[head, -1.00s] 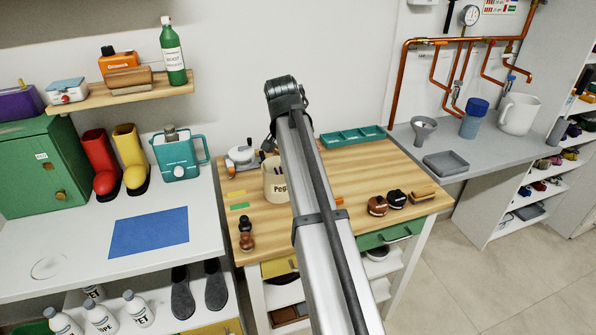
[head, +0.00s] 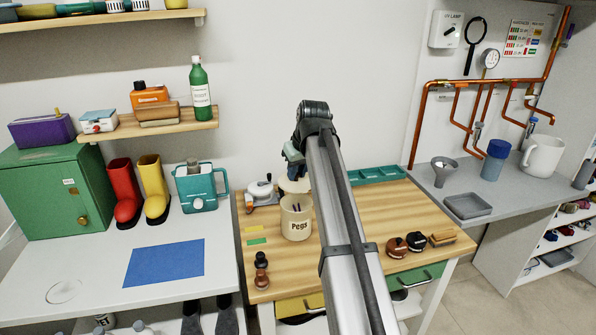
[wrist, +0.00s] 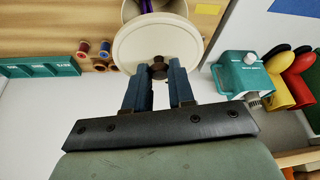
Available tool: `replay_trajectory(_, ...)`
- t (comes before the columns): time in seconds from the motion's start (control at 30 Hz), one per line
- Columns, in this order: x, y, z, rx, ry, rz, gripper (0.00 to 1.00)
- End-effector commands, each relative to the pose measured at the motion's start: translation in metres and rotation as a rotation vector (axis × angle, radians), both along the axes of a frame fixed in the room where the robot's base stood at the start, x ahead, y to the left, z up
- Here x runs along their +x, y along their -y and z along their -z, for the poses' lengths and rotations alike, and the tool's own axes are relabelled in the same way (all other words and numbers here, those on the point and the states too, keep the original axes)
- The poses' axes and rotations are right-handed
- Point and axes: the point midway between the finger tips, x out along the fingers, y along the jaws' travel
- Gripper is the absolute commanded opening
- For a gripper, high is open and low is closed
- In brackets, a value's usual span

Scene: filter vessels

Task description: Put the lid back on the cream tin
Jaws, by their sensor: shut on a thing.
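The cream tin (head: 297,224), lettered "Pegs", stands upright and open on the wooden bench with dark, stick-like things showing in its mouth. My gripper (head: 297,172) is just behind and above the tin, partly hidden by my arm. The round cream lid (head: 292,186) is below it, by the tin's far upper side. In the wrist view the fingers (wrist: 158,74) are shut on the lid's dark knob, and the lid's top (wrist: 150,46) faces me. The tin's wall (wrist: 182,6) shows beyond the lid. I cannot tell whether lid and tin touch.
A white and grey device (head: 262,193) stands left of the tin. A teal divided tray (head: 376,175) lies at the bench's back right.

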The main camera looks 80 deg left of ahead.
Motion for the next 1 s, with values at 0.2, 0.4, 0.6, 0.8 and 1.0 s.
replay_trajectory(0.2,0.000,0.000,0.007,0.000,0.000,-0.002,0.00)
replay_trajectory(0.4,0.000,0.001,0.019,-0.001,0.001,-0.001,0.00)
replay_trajectory(0.6,0.000,0.001,0.036,-0.001,0.000,0.000,0.00)
replay_trajectory(0.8,0.000,0.001,0.051,-0.001,0.000,0.000,0.00)
replay_trajectory(1.0,0.000,0.000,0.061,-0.001,0.000,0.000,0.00)
